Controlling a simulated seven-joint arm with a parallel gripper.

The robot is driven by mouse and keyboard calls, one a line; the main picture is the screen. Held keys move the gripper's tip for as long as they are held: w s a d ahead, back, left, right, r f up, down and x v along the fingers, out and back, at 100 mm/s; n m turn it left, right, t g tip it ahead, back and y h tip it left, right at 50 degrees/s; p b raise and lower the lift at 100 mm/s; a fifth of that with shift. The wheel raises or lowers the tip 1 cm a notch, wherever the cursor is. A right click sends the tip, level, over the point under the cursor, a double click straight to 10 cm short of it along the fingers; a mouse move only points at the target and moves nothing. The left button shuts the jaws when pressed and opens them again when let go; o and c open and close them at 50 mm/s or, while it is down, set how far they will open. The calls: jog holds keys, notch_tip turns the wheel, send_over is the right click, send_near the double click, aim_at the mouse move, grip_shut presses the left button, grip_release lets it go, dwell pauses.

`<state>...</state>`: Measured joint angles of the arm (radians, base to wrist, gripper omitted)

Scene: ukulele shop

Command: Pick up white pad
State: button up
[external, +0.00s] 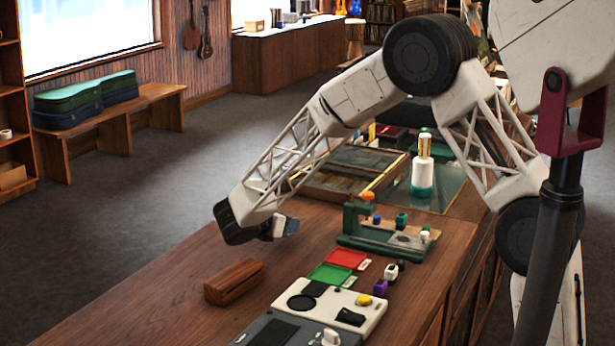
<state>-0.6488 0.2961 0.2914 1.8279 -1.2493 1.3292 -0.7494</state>
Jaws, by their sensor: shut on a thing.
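My gripper (284,228) is at the end of the bent arm, above the wooden counter, left of the green stand. It is shut on a small, flat-looking pale thing (291,226), seen nearly edge-on with a blue-grey tone. This may be the white pad, but the view is too small to be sure. The gripper's dark body hides part of it. It appears held clear of the counter top. No other white pad stands out clearly on the counter.
A red square (345,258) and a green square (330,274) lie on the counter (190,300). A wooden block (234,282), a cream device (372,314) and a green stand (350,219) are close by. A white bottle (423,170) stands farther back. The counter's left side is mostly clear.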

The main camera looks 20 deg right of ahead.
notch_tip(320, 180, up, 2)
jog(key=shift+s, duration=0.15)
jog(key=s+d, duration=0.2)
jog(key=s, duration=0.2)
jog(key=s+d+r, duration=0.1)
jog(key=s+d, duration=0.1)
jog(key=s, duration=0.3)
jog(key=s+d, duration=0.2)
jog(key=s, duration=0.3)
jog(key=shift+s+d+r, duration=0.1)
jog(key=shift+d+r, duration=0.05)
jog(key=shift+d, duration=0.15)
